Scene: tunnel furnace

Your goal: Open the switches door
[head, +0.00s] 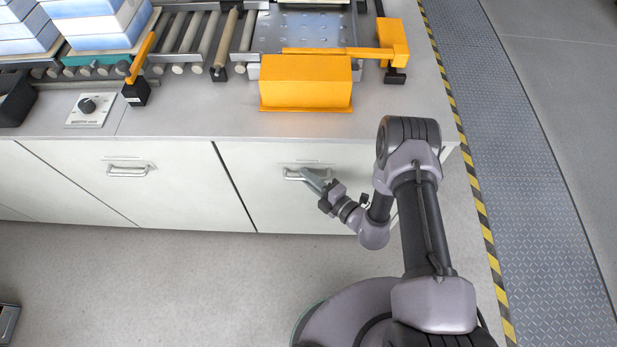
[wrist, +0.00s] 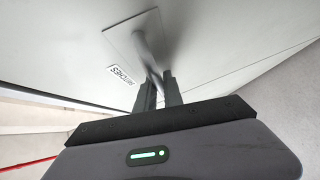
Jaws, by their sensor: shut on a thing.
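The switches door (head: 262,208) is a pale panel on the front of the workbench, right of a dark vertical gap. It looks closed, flush with the front. Its metal handle (head: 290,174) is near the top. In the wrist view the handle (wrist: 147,52) stands out from its plate, beside a label reading "SWITCHES" (wrist: 122,75), seen upside down. My gripper (head: 308,175) reaches the handle from the front right. In the wrist view its two dark fingers (wrist: 160,90) are shut around the handle bar. The fingertips partly hide the bar's near end.
Another door with a handle (head: 128,170) is to the left. The bench top (head: 200,122) carries a roller conveyor (head: 190,40), an orange box (head: 306,82) and a knob (head: 87,105). The floor (head: 170,280) in front of the doors is clear. A yellow-black stripe (head: 480,205) runs along the right.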

